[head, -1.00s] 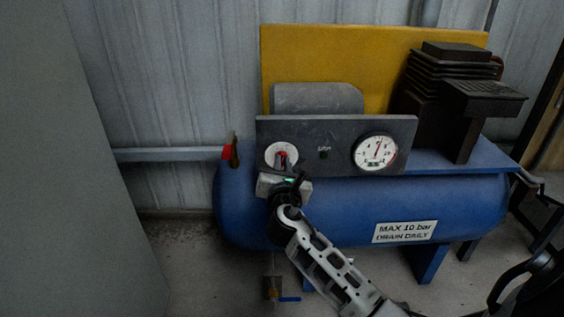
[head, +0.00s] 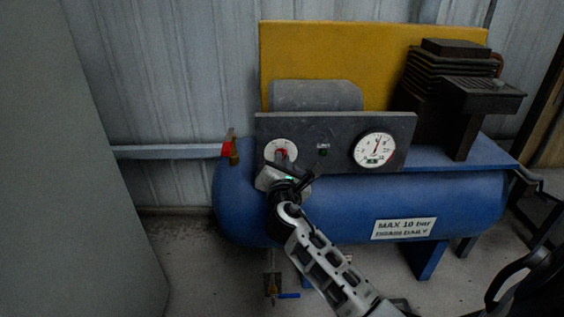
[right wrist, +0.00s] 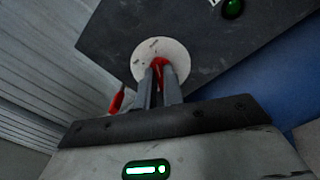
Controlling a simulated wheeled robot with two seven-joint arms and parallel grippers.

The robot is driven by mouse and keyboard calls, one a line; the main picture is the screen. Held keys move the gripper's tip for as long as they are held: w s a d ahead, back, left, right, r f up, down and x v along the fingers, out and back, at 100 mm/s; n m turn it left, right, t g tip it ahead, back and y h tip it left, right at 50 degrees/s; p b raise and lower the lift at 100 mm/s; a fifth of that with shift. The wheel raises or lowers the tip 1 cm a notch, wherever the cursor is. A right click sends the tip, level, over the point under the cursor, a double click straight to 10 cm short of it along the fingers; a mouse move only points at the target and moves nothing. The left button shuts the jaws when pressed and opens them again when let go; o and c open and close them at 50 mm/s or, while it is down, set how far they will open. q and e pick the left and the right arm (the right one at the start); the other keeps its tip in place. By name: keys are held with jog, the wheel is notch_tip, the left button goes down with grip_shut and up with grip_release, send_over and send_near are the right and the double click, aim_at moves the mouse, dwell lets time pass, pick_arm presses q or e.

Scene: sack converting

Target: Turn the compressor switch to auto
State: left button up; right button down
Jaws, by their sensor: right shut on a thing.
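The compressor switch is a red knob (head: 282,154) on a round white dial plate (head: 272,146) at the left of the dark control panel (head: 340,128). My right gripper (head: 281,163) is at the dial from below, its fingers shut on the red knob. In the right wrist view the two grey fingers (right wrist: 160,88) hold the red knob (right wrist: 159,66) between them in front of the white plate (right wrist: 150,50). The gripper is rolled relative to the panel. The fingers hide much of the knob, and the dial's markings are too small to read. My left gripper does not show.
A pressure gauge (head: 374,150) sits on the right of the panel, and a small green lamp (head: 323,149) in its middle. Below is the blue tank (head: 340,205). A red-handled valve (head: 229,148) stands left of the panel. A grey surface (head: 70,180) fills the left side.

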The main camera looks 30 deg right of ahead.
jog(key=c, duration=1.5)
grip_release()
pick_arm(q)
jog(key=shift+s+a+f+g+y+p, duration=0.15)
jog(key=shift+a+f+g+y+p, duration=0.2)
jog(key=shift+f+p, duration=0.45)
pick_arm(e)
jog(key=v, duration=1.6)
jog(key=shift+s, duration=0.1)
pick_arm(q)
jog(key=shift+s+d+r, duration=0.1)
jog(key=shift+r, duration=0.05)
